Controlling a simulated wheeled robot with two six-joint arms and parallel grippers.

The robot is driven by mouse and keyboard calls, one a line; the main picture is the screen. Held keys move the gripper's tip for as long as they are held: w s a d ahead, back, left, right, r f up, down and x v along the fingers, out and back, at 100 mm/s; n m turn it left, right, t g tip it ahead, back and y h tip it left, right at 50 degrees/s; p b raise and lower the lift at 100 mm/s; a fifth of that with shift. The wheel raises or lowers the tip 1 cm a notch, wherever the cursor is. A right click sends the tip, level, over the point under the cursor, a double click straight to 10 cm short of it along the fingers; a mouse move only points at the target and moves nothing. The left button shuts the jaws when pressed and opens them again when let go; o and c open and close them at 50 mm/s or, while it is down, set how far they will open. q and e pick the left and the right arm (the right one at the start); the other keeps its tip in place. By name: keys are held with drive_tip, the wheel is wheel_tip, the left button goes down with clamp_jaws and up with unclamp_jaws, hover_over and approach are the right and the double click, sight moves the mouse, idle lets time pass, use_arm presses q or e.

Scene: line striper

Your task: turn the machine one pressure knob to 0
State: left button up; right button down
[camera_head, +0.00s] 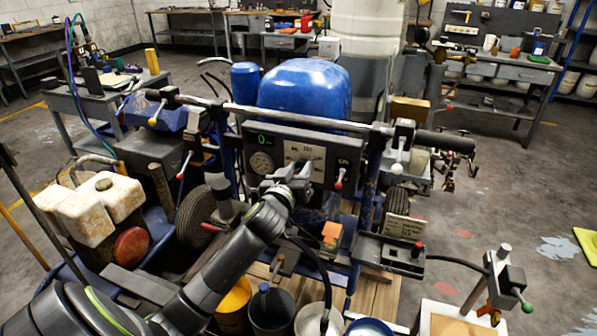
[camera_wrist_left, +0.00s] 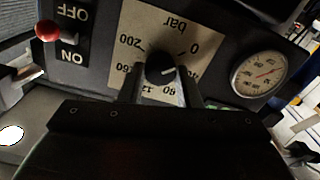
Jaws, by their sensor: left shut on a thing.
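The machine's control panel (camera_head: 344,157) is at the centre of the head view. In the left wrist view, upside down, the black pressure knob (camera_wrist_left: 160,71) sits on a beige dial plate (camera_wrist_left: 150,22) marked in bar, with 0, 160 and 200 readable. A small white mark on the knob points right and slightly up in that picture, seemingly below the 0. My left gripper (camera_head: 293,172) is at the panel, its fingers (camera_wrist_left: 163,84) shut on the knob, one on each side. The knob is hidden in the head view. My right gripper is not in view.
A round gauge (camera_wrist_left: 258,75) with a red needle is beside the dial. A red-tipped ON/OFF lever (camera_wrist_left: 47,30) is on its other side. A handlebar (camera_head: 265,112) and blue tank (camera_head: 305,87) are behind the panel. Buckets (camera_head: 271,310) stand below my left arm.

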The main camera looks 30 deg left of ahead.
use_arm(q)
drive_tip(key=shift+f+n, duration=0.15)
drive_tip(key=shift+n, duration=0.15)
drive_tip(key=o, duration=1)
drive_tip(key=shift+s, duration=0.15)
drive_tip(key=b+v, duration=0.2)
drive_tip(key=v, duration=1.5)
drive_tip(key=shift+s+b, duration=0.1)
drive_tip(key=shift+b, duration=0.25)
